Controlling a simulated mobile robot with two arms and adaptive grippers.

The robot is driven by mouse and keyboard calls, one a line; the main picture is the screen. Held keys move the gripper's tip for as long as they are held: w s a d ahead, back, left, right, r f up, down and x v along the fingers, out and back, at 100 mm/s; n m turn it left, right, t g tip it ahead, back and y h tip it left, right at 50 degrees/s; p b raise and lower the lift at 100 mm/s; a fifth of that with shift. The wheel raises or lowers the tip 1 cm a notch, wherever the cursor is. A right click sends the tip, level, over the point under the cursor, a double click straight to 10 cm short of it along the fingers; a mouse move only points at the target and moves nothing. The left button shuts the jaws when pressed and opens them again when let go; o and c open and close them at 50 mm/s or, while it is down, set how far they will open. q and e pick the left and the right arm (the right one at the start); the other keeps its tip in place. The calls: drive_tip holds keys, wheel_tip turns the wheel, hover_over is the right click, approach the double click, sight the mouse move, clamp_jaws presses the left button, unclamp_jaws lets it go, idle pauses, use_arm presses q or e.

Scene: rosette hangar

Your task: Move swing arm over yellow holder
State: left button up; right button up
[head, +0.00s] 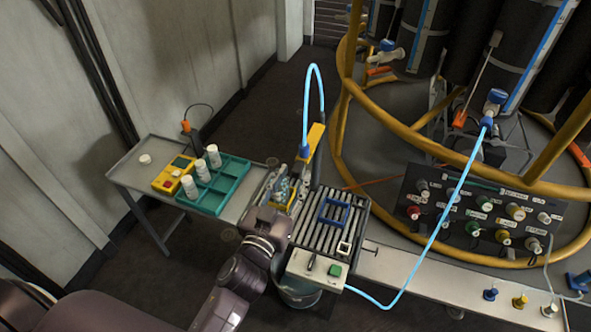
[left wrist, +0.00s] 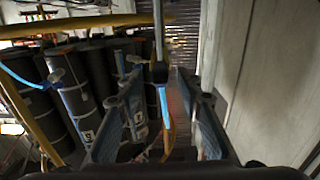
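A yellow upright bar (head: 316,136), which looks like the swing arm, stands behind the slatted bench with a dark blue fitting (head: 304,151) and a light blue hose (head: 308,90) looping above it. My left gripper (head: 279,190) is close to the bar's lower left side. In the left wrist view its two fingers (left wrist: 163,122) are apart, with the dark blue fitting (left wrist: 159,72), light blue hose and a yellow strip (left wrist: 170,132) seen between or beyond them. I cannot tell whether they touch. Which yellow part is the holder is unclear; my gripper hides part of that area.
A slatted bench (head: 316,235) bears a blue frame (head: 336,212). A side table (head: 132,176) holds a teal tray (head: 232,172) with white bottles and a yellow box (head: 167,183). A connector panel (head: 480,218) and yellow ring rails (head: 345,120) stand right.

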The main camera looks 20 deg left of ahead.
use_arm(q)
drive_tip(key=shift+w, duration=1.15)
clamp_jaws()
